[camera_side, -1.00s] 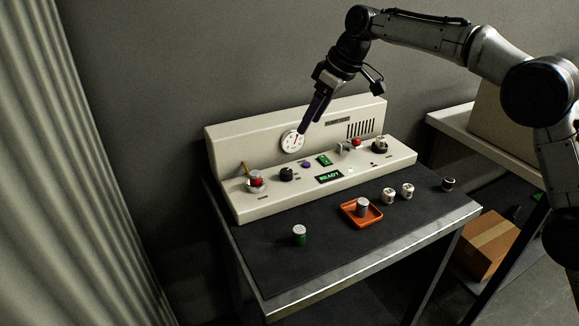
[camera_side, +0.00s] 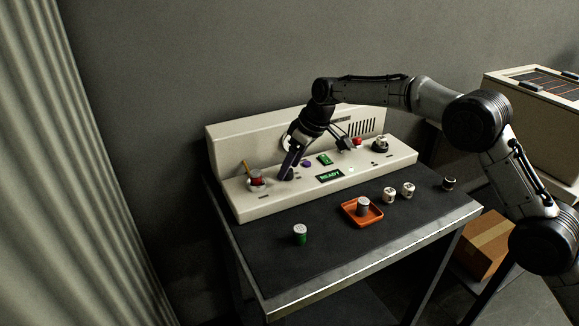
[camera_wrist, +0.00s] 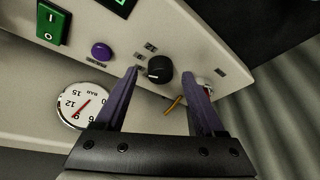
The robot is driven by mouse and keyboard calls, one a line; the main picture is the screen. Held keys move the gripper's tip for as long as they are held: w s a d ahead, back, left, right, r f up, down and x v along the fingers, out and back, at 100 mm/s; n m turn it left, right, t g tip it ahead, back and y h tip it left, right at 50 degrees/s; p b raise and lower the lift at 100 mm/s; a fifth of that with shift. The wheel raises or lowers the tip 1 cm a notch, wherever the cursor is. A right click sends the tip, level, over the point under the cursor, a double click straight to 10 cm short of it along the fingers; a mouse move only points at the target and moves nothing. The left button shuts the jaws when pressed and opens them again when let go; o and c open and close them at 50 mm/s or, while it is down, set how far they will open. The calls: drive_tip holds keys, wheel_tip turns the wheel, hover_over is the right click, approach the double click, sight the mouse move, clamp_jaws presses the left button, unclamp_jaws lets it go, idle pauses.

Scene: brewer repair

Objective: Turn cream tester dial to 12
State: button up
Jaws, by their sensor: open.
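A purple button (camera_wrist: 101,51) and a green switch (camera_wrist: 51,25) are beside the dial. A red-topped part with a brown stick (camera_side: 256,178) stands left of it. An orange tray (camera_side: 348,216) and several small canisters are in front.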

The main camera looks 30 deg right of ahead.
drive_tip(key=shift+w+a+f, duration=0.15)
drive_tip(key=shift+f, duration=0.3)
clamp_jaws()
drive_tip(key=shift+r+m, duration=0.1)
drive_tip(key=shift+m, duration=0.3)
drive_tip(key=m+h, duration=0.1)
drive_tip(key=m, duration=0.3)
drive_tip(key=shift+a+t+h, duration=0.15)
drive_tip(key=shift+t+h, duration=0.25)
drive_tip(key=m+h, duration=0.1)
drive_tip(key=m, duration=0.4)
drive_tip(key=shift+a+h, duration=0.15)
drive_tip(key=shift+h, duration=0.25)
drive_tip(key=shift+m, duration=0.4)
